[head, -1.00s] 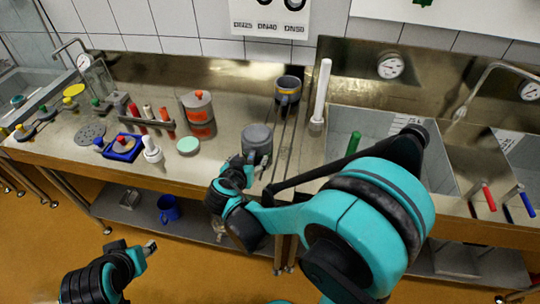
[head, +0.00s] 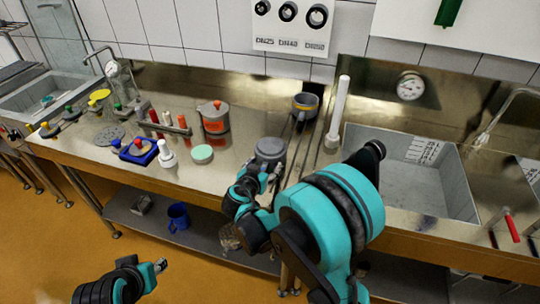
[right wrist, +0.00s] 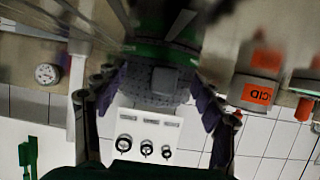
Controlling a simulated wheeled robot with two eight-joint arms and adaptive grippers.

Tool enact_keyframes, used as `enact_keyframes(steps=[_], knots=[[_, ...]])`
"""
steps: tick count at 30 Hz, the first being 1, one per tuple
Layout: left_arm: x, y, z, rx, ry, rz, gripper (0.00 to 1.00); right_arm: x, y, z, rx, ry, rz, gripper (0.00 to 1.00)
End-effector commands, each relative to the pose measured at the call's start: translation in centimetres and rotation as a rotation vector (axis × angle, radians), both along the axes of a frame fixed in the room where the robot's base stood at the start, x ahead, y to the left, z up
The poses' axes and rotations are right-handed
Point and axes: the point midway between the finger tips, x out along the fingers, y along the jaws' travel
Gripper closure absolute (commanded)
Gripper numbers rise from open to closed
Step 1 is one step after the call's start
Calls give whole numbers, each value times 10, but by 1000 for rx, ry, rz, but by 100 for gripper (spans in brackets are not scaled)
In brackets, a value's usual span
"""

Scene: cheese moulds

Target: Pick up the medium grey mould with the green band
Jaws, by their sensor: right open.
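The grey mould (head: 270,150) stands near the front edge of the steel counter in the head view. No green band can be made out on it there. In the right wrist view a dark grey, dotted body with a green band (right wrist: 150,50) lies between the fingers of my right gripper (right wrist: 155,105). My right gripper (head: 267,180) is open, at the near side of the mould in the head view. Whether the fingers touch it I cannot tell. My left gripper (head: 161,265) is low at the bottom left, away from the counter; its jaws are too small to read.
A pale green disc (head: 202,154), a blue tray (head: 137,158) and a white upright cylinder (head: 339,105) are nearby. A sink (head: 425,195) lies right.

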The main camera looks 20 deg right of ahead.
Motion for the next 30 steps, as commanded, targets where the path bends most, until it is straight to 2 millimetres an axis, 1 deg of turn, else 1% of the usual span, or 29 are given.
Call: enact_keyframes(steps=[3,4,5,6,8,9,11,12,23,26,30], knots=[[0,0,1,0,0,0,62,0,0,1,0,0,0,31],[0,0,1,0,0,0,62,0,0,1,0,0,0,33],[0,0,1,0,0,0,62,0,0,1,0,0,0,41],[0,0,1,0,0,0,62,-1,0,1,0,0,0,52],[0,0,1,0,0,0,62,-1,0,1,0,0,0,68],[0,0,1,0,0,0,62,-1,0,1,0,0,0,78],[0,0,1,0,0,0,62,-1,0,1,0,0,0,94],[0,0,1,0,0,0,62,-1,0,1,0,0,0,100],[0,0,1,0,0,0,62,-1,0,2,-1,1,0,100],[0,0,4,0,0,0,62,-1,0,7,-1,1,0,100],[0,0,13,0,0,0,62,0,0,23,-1,1,0,100]])
